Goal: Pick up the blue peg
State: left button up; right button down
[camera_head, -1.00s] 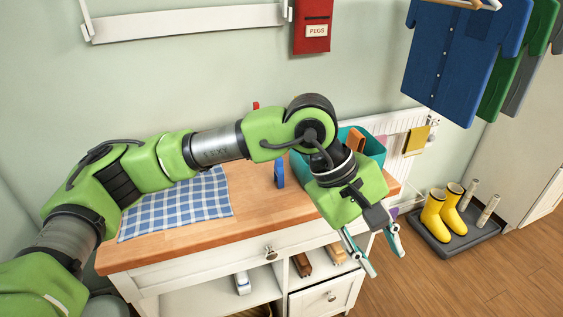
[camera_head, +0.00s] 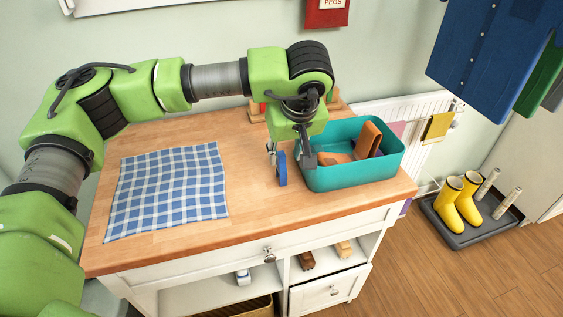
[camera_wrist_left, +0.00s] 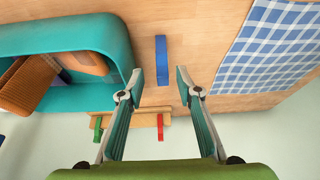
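My left gripper (camera_head: 289,160) points down at the peg, open and empty. In the left wrist view the blue peg (camera_wrist_left: 161,58) lies in line with the gap between the open fingertips (camera_wrist_left: 159,76), with space on both sides. No contact shows. Part of the peg is hidden by a finger in the head view. My right gripper is not in view.
A wooden rack (camera_wrist_left: 140,112) with red and green pegs is at the wall side. A checked blue cloth (camera_head: 168,190) lies flat at left. The worktop between cloth and peg is clear.

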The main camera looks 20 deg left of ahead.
aim_at(282, 156)
pick_arm(q)
jog(key=shift+w+a+f+p, duration=0.15)
jog(key=shift+a+f+p, duration=0.1)
jog(key=shift+f+p, duration=0.15)
jog(key=x, duration=0.2)
jog(key=p+x, duration=0.1)
jog(key=shift+w+a+f, duration=0.25)
jog(key=shift+a+f, duration=0.05)
jog(key=shift+w+f, duration=0.1)
jog(key=shift+f, duration=0.15)
jog(key=c, duration=0.8)
jog(key=shift+c, duration=0.5)
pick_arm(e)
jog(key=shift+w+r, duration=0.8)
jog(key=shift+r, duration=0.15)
